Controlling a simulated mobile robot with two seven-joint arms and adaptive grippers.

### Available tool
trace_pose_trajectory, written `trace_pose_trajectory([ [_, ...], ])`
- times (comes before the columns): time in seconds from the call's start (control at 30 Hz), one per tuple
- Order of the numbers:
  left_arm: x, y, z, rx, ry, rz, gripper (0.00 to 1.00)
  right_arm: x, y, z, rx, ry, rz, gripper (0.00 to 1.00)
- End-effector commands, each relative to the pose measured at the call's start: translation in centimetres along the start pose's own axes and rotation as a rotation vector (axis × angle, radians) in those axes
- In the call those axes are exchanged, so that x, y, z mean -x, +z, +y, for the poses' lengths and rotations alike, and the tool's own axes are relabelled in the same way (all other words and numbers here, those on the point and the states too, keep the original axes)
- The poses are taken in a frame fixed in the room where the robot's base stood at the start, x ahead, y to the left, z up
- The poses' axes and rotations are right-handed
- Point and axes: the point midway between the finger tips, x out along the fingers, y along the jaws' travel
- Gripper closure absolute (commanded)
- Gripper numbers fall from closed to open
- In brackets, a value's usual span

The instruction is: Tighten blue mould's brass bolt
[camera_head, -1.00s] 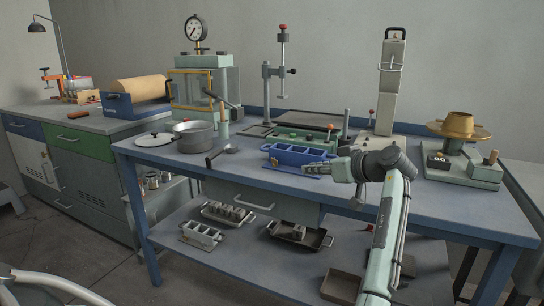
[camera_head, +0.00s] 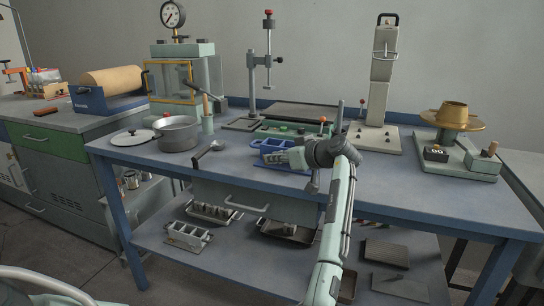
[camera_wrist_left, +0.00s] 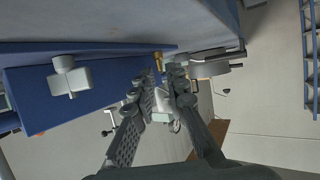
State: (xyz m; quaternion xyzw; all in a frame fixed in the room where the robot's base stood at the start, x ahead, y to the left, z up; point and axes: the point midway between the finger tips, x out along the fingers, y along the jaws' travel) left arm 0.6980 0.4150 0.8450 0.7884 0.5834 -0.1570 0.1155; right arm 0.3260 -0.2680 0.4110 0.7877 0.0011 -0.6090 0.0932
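The blue mould (camera_head: 268,143) lies on the bench in the head view, its right part hidden behind my left gripper (camera_head: 284,159). In the left wrist view the mould's blue side (camera_wrist_left: 100,68) fills the upper left. The brass bolt (camera_wrist_left: 157,57) shows small at its edge, just beyond the fingertips. A pale grey knob-like fitting (camera_wrist_left: 68,77) stands on the blue side. My left gripper (camera_wrist_left: 162,75) has its two fingers apart with a narrow gap and nothing visibly held. Whether a fingertip touches the bolt cannot be told. My right gripper is not in view.
A green mould (camera_head: 290,128) stands behind. A pot (camera_head: 178,134), a lid (camera_head: 132,137) and a ladle (camera_head: 212,147) are to the left. A tall press (camera_head: 381,90) and a turntable with a brass bowl (camera_head: 453,118) are to the right. The bench's front right is clear.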

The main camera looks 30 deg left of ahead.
Motion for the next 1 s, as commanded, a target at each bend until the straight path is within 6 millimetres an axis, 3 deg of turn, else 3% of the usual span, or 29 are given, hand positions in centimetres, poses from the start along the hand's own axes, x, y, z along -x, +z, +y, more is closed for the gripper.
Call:
trace_pose_trajectory([
  [0.23, -1.7, 0.0, 0.0, 0.000, 0.001, -0.001, 0.87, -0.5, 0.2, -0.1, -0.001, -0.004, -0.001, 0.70],
  [0.47, -1.8, 0.0, 0.0, 0.000, 0.001, -0.001, 0.88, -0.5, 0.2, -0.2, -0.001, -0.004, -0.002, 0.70],
  [0.57, -1.8, 0.0, 0.0, 0.000, 0.001, -0.001, 1.00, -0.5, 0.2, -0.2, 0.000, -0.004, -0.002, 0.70],
  [1.0, -1.7, -0.1, -0.1, -0.007, 0.019, 0.000, 1.00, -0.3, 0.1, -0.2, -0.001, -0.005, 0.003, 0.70],
])
